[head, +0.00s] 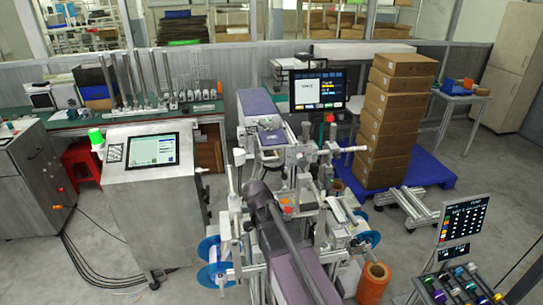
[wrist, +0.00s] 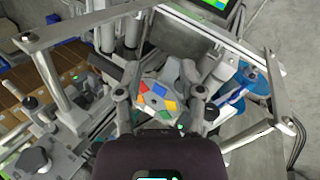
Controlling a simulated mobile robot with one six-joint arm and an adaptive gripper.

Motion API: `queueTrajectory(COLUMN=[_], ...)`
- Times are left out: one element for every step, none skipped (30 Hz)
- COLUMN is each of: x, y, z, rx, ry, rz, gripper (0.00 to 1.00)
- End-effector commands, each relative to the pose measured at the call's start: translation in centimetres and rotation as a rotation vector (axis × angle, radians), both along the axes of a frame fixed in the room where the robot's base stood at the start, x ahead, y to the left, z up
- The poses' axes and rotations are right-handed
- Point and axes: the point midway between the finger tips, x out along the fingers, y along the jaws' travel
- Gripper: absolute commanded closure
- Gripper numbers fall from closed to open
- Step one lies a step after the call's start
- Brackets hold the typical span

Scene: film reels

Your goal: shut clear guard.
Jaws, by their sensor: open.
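No clear sheet of the guard stands out for certain in either view. In the wrist view, pale flat metal bars (wrist: 222,38) on posts surround the machine's middle, but I cannot tell whether they carry the guard. My gripper (wrist: 158,94) is open and empty, its fingertips apart above a grey part with coloured patches (wrist: 168,88). I cannot tell whether it touches anything. In the head view, my dark arm reaches over the reel machine (head: 282,155) from the bottom, and its fingertips cannot be made out.
Blue reels (head: 210,250) flank the machine's lower left, with an orange roll (head: 373,282) at lower right. A control cabinet (head: 152,200) stands left. Stacked cartons (head: 390,120) stand on a blue pallet (head: 425,168) behind right. A small screen stand (head: 462,220) is at right. Some floor is bare between.

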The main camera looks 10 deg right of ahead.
Motion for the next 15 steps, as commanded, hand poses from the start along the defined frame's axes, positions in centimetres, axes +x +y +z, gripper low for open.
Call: queueTrajectory(x=[2.1,2.9,3.9,4.7,5.5,6.5,7.3,8.0,9.0,9.8,10.4,11.3,11.9,12.4,13.0], y=[0.7,1.0,1.4,1.8,2.1,2.7,3.2,3.7,4.4,5.0,5.7,6.5,7.2,7.8,8.6], z=[1.3,1.9,2.7,3.4,4.0,5.0,5.7,6.5,7.5,8.2,9.0,10.0,10.8,11.5,12.3], rx=[-0.066,-0.107,-0.161,-0.202,-0.244,-0.299,-0.339,-0.382,-0.436,-0.478,-0.518,-0.569,-0.607,-0.644,-0.687], ry=[0.006,0.009,0.014,0.016,0.02,0.024,0.027,0.029,0.034,0.036,0.04,0.043,0.046,0.048,0.051], rz=[0.044,0.068,0.099,0.122,0.145,0.174,0.196,0.216,0.244,0.262,0.281,0.303,0.319,0.332,0.348], gripper=[0.5,0.5,0.5,0.5,0.5,0.5,0.5,0.5,0.5,0.5,0.5,0.5,0.5,0.5,0.5])
